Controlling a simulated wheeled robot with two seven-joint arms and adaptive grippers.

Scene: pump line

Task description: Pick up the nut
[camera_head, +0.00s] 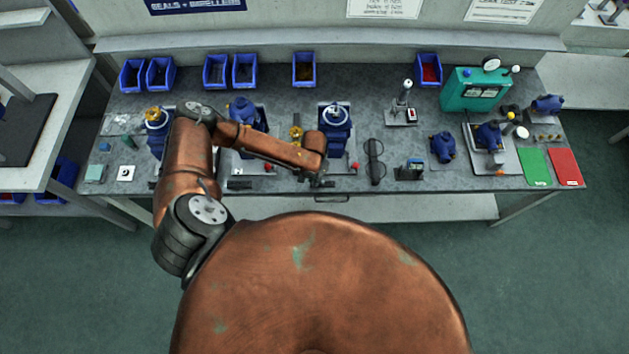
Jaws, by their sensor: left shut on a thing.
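My left arm comes in from the left and reaches across the front of the bench. Its gripper (318,184) points down near the bench's front edge, just in front of a blue pump (336,122) on a dark plate. The gripper is small and dark in this view. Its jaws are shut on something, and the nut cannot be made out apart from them. My right gripper is not in view.
The grey bench (385,100) holds more blue pumps, including one at the right (442,147). Blue bins (304,70) line the back. A teal tester (475,90), green mat (535,167) and red mat (566,167) are at right.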

